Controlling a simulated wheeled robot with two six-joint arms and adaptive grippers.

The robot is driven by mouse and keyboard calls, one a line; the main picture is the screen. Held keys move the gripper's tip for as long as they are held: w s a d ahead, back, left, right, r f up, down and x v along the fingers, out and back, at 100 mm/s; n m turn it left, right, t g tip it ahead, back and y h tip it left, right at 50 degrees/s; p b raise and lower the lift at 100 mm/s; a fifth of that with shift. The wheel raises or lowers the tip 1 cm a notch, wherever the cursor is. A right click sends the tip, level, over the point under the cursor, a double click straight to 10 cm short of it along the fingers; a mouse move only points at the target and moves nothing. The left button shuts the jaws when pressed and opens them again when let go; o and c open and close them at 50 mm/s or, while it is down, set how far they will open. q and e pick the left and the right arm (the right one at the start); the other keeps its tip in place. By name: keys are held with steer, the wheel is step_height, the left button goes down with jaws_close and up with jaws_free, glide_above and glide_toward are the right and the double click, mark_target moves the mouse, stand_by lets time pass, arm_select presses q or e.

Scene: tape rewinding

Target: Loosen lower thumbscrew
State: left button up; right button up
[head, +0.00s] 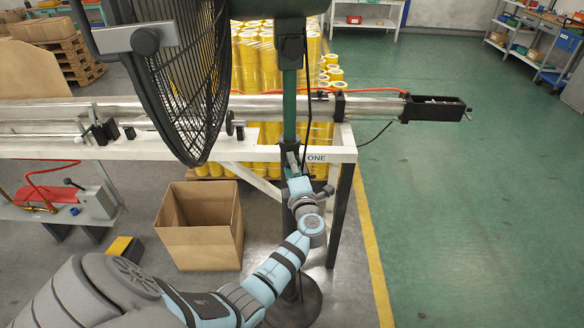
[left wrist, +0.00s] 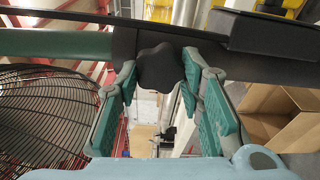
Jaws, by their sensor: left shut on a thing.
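The lower thumbscrew (left wrist: 158,68) is a black lobed knob on the black collar of the fan's stand. In the left wrist view it sits between the green-padded fingers of my left gripper (left wrist: 158,80), which is shut on it. In the head view my left gripper (head: 297,168) reaches the green fan pole (head: 290,105) just below the bench top; the knob is hidden there. The black caged fan (head: 180,75) is at upper left in the head view, and its cage (left wrist: 45,115) is at left in the left wrist view. My right gripper is not in view.
The white-edged bench (head: 180,150) marked ONE carries a long metal shaft and runs behind the pole. An open cardboard box (head: 203,240) stands on the floor left of the pole. Stacked yellow rolls (head: 255,60) are behind. The green floor at right is clear.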

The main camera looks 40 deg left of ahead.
arm_select(q)
steer(key=shift+n, duration=1)
steer(key=o, duration=1.2)
steer(key=shift+w+d, duration=0.1)
steer(key=shift+w, duration=0.1)
steer(key=shift+c, duration=0.2)
steer(key=v, duration=1.2)
